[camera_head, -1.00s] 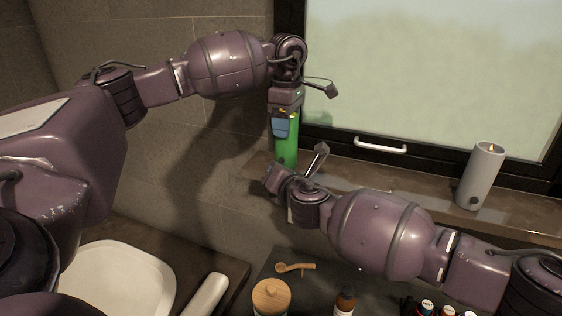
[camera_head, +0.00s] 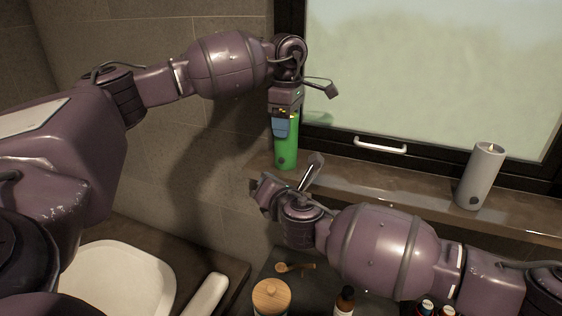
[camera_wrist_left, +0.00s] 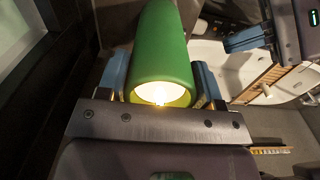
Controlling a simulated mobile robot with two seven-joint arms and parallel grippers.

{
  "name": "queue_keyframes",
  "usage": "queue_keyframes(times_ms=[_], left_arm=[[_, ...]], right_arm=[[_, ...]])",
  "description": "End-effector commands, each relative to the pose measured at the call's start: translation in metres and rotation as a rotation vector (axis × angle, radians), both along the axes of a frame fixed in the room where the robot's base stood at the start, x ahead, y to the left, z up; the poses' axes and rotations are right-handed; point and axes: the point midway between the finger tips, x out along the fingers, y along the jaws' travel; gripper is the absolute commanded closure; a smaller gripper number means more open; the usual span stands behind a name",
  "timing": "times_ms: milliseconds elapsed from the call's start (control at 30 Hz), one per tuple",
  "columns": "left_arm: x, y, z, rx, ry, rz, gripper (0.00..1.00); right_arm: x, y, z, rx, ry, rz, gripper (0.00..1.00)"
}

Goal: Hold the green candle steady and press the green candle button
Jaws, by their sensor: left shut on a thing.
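The green candle (camera_head: 287,148) stands upright on the window sill, near its left end. A dark round button (camera_head: 281,162) shows low on its side. My left gripper (camera_head: 281,122) comes down from above and is shut around the candle's upper part. In the left wrist view the green candle (camera_wrist_left: 163,50) sits between the blue finger pads, and its top glows bright. My right gripper (camera_head: 262,190) is below and left of the candle, apart from the button. It also shows at the upper right of the left wrist view (camera_wrist_left: 248,38); its jaw opening is unclear.
A grey candle (camera_head: 481,176) stands on the sill (camera_head: 400,192) at the right. The window handle (camera_head: 380,146) is behind. Below are a wooden-lidded jar (camera_head: 271,297), a brown bottle (camera_head: 345,300), a small wooden brush (camera_head: 295,267) and a white basin (camera_head: 115,280).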

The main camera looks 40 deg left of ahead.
Motion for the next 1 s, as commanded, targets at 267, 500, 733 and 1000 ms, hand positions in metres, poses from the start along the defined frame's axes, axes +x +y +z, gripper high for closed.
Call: queue_keyframes(times_ms=[267,500,733,1000], left_arm=[[0.0,0.0,0.001,0.0,-0.001,0.0,0.69],[0.0,0.0,0.0,0.0,-0.001,0.0,0.22],[0.0,0.0,0.0,0.0,0.0,0.0,0.1],[0.001,0.0,0.01,0.0,-0.003,0.0,0.1]], right_arm=[[-0.006,-0.002,0.0,-0.001,0.0,-0.001,1.0],[-0.006,-0.002,0.0,0.0,0.0,0.0,1.0],[-0.006,-0.002,0.0,0.0,0.0,0.0,1.0],[-0.006,-0.002,0.0,0.0,0.0,0.0,1.0]])
